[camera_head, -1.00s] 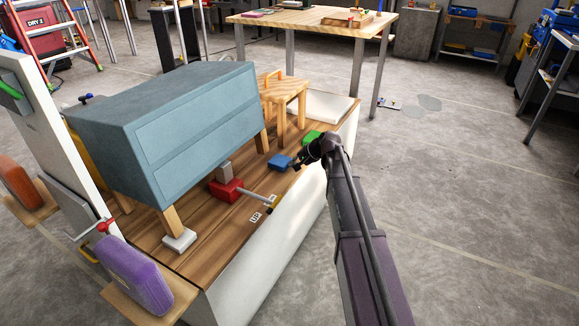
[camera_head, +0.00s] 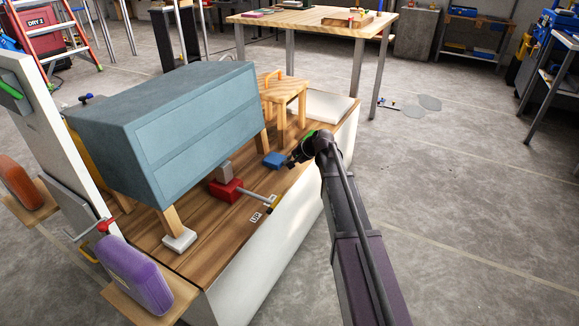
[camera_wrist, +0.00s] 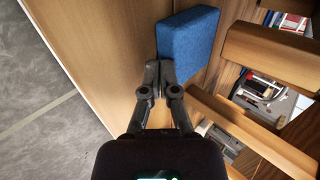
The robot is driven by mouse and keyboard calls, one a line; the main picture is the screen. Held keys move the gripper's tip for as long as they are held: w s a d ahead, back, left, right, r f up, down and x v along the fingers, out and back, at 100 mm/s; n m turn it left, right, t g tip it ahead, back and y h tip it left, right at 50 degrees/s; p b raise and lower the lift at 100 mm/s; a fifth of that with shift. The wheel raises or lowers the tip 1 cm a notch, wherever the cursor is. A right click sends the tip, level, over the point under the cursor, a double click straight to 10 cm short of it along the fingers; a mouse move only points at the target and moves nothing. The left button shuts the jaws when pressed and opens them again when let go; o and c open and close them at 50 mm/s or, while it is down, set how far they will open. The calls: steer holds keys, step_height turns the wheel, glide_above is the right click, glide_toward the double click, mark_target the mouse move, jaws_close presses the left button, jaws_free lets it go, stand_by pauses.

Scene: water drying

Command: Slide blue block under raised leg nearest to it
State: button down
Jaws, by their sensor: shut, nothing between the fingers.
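The blue block (camera_head: 273,160) lies on the wooden platform (camera_head: 215,245), right of the blue-grey cabinet (camera_head: 195,125). The cabinet's right front leg (camera_head: 262,141) is the closest cabinet leg to it, a short gap away. Whether that leg's foot is off the boards is too small to tell. My gripper (camera_head: 290,163) is shut and empty at the block's right side. In the wrist view its closed fingertips (camera_wrist: 158,66) appear to touch the near edge of the blue block (camera_wrist: 186,38).
A red jack (camera_head: 226,190) with a grey handle stands by the cabinet. A white pad (camera_head: 180,241) is under the front left leg. A wooden stool (camera_head: 284,95) stands behind the block. A green block (camera_head: 312,133) is mostly hidden by my wrist.

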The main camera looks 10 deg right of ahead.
mark_target(277, 159)
steer(key=shift+w+a, duration=0.55)
steer(key=shift+a, duration=0.2)
stand_by(0.4)
steer(key=shift+w+a, duration=0.15)
steer(key=shift+a, duration=0.15)
steer(key=shift+w+a, duration=0.25)
stand_by(0.5)
steer(key=shift+w+a, duration=0.2)
steer(key=shift+a, duration=0.1)
steer(key=shift+w+a, duration=0.15)
steer(key=shift+a, duration=0.05)
steer(key=shift+d, duration=0.1)
steer(key=shift+s+d+r+p, duration=0.35)
steer(key=shift+s+d, duration=0.25)
steer(key=shift+d, duration=0.2)
steer(key=shift+s+d+r+p, duration=0.3)
steer(key=shift+s+d, duration=0.3)
steer(key=shift+d, duration=0.15)
steer(key=shift+s+d+r+p, duration=0.35)
steer(key=shift+s+d, duration=0.25)
steer(key=shift+d, duration=0.2)
